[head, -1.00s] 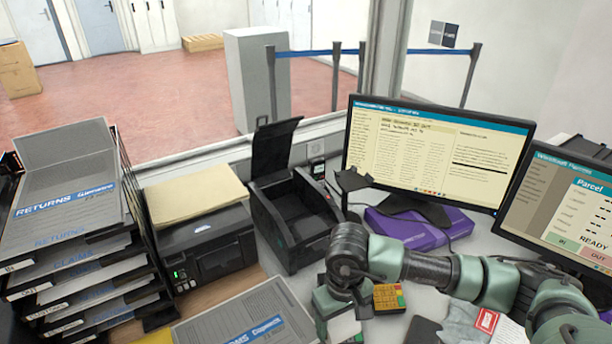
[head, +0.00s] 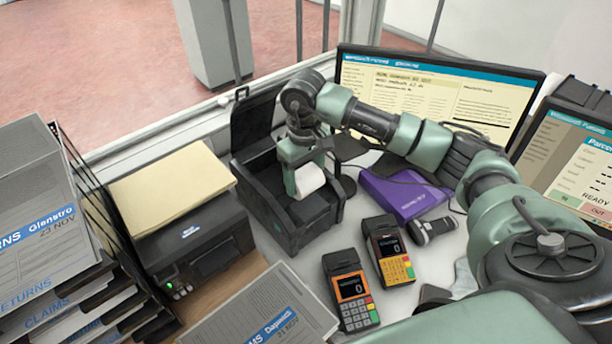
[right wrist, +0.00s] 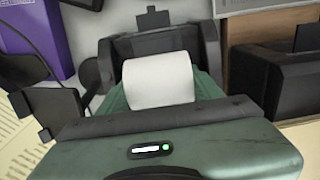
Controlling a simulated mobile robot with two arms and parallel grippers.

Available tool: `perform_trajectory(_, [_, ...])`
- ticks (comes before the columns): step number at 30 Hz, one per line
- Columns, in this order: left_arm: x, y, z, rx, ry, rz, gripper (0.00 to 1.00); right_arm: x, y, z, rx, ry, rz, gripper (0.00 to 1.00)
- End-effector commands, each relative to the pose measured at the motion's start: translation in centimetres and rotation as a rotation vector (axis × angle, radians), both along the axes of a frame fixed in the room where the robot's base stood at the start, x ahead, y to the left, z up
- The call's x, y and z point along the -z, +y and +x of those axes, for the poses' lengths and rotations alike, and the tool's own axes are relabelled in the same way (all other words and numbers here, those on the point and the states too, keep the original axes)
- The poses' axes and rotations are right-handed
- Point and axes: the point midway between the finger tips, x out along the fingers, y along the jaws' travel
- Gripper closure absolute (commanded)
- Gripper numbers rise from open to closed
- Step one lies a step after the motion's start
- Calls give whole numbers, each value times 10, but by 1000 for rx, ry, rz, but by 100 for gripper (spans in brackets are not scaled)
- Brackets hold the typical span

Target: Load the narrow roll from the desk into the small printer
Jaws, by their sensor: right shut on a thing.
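The narrow roll (head: 309,181) is white and shows in the right wrist view (right wrist: 158,80) between the green fingers. My right gripper (head: 302,184) is shut on it and points down over the open bay of the small printer (head: 281,222). The small printer is black, with its lid (head: 257,122) standing up at the back. The roll is at the bay, but I cannot tell whether it touches the floor or walls. The gripper and roll hide part of the bay. My left gripper is not in view.
A larger black printer (head: 196,247) with a cream folder (head: 172,185) on top stands to the left, beside stacked document trays (head: 92,215). Two card terminals (head: 350,290) (head: 389,250) lie in front on the right.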

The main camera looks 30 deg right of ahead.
Motion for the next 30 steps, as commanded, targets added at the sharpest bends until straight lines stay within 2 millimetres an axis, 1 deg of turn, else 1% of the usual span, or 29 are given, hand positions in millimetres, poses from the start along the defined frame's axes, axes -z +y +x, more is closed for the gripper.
perform_trajectory(1, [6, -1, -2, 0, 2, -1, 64, 7, 2, 5, 0, -1, 2, 82])
perform_trajectory(5, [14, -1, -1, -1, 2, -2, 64, 18, 3, 17, 1, -1, 2, 82])
perform_trajectory(15, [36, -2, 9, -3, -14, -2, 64, 45, 8, 47, 0, 0, 2, 82])
perform_trajectory(24, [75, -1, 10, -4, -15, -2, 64, 78, 9, 62, 1, -2, 0, 82])
perform_trajectory(30, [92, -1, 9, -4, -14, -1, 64, 94, 10, 69, -1, -1, 1, 82])
